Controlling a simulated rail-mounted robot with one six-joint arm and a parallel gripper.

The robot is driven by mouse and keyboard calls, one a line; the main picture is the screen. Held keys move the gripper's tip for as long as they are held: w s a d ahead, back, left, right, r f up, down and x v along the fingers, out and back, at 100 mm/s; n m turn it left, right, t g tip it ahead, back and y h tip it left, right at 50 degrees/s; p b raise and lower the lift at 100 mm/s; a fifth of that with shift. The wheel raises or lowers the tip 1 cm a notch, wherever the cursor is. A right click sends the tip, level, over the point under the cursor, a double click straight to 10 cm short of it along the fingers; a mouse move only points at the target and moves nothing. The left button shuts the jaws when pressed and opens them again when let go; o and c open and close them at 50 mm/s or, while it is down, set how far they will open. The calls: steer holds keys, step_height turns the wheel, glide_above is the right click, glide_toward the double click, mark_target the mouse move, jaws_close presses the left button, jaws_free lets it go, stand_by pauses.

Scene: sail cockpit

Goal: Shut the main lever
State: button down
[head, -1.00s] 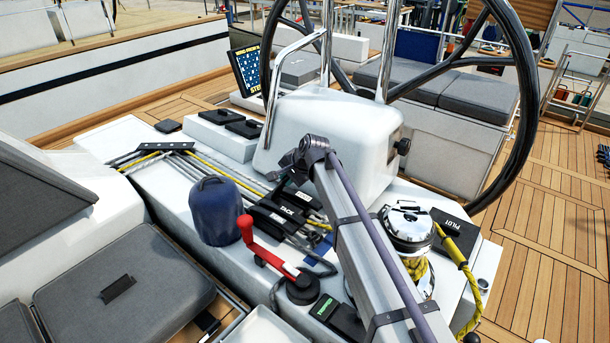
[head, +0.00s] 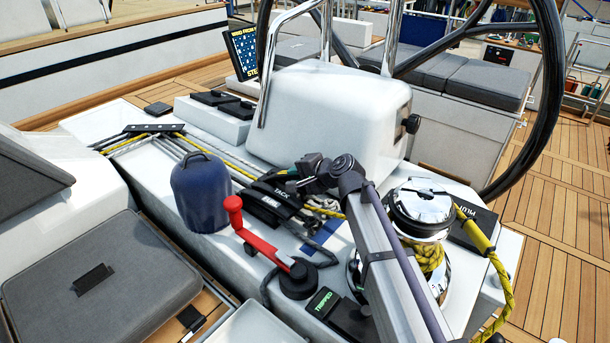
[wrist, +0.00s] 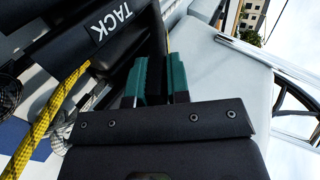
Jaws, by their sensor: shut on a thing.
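My gripper (wrist: 160,80) is at the bank of black rope clutches, just beyond the lever marked TACK (wrist: 95,35). Its green fingers are closed around a dark lever, largely hidden between them. No name shows on this lever, but it sits where the main lever could be. In the head view, my gripper (head: 290,184) is small and partly hidden at the end of my arm. The TACK lever (head: 268,198) lies low beside it.
A red-handled winch crank (head: 262,245) and a blue bag (head: 201,195) stand near the clutches. A chrome winch (head: 420,207) with yellow rope is at right. The white pedestal (head: 335,110) rises close behind. Yellow rope (wrist: 45,125) runs beside my gripper.

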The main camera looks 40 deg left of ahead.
steer(key=c, duration=1.1)
jaws_free()
steer(key=shift+r, duration=0.1)
